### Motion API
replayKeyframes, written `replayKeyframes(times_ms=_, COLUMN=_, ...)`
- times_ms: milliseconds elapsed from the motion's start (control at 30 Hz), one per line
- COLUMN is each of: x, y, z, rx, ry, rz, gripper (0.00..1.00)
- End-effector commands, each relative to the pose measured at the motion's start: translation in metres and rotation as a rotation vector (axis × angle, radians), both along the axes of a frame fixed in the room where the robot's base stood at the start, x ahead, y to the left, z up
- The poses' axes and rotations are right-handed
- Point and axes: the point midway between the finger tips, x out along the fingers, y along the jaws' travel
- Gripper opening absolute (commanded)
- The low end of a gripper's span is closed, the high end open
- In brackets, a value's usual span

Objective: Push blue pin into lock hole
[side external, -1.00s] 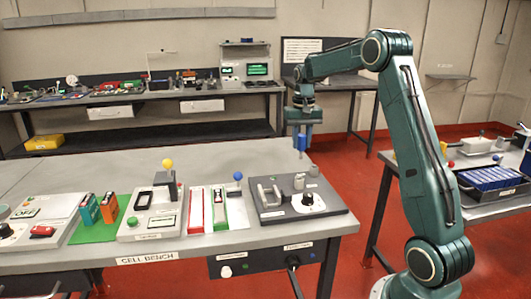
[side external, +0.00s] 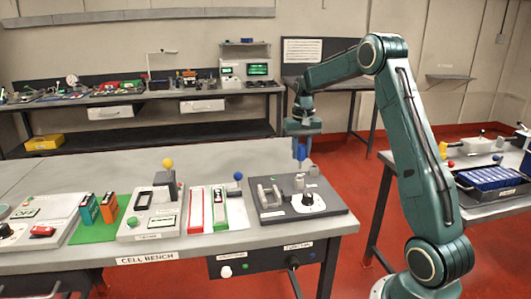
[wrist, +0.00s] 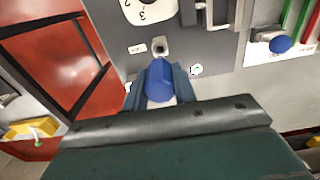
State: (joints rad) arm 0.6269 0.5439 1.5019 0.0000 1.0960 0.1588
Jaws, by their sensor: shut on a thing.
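My gripper (side external: 302,142) is shut on the blue pin (side external: 301,155), which points down over the grey panel (side external: 270,214) at the right end of the bench. In the wrist view the pin's blue end (wrist: 159,80) sits between the two fingers. A small metal cylinder with a dark opening, apparently the lock hole (wrist: 161,47), stands on the panel just beyond the pin. In the side view, a short grey cylinder (side external: 298,183) stands below the pin. The pin's lower tip looks close above it; whether they touch I cannot tell.
On the same panel are a white numbered dial (side external: 310,202), a metal handle or latch (side external: 270,192) and another grey post (side external: 313,170). A blue ball knob (side external: 238,176) stands on the unit to the left. The bench edge lies just right of the panel.

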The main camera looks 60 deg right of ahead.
Motion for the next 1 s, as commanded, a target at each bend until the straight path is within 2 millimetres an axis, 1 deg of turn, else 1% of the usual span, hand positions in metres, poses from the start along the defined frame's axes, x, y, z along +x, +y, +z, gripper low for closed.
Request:
replayKeyframes(times_ms=200, x=0.000, y=0.000, z=-0.014, rx=0.000, ry=0.000, rz=0.000, gripper=0.00)
replayKeyframes(times_ms=400, x=0.000, y=0.000, z=-0.021, rx=0.001, ry=0.001, rz=0.000, gripper=0.00)
replayKeyframes(times_ms=1000, x=0.000, y=0.000, z=-0.022, rx=-0.001, ry=-0.001, rz=0.000, gripper=0.00)
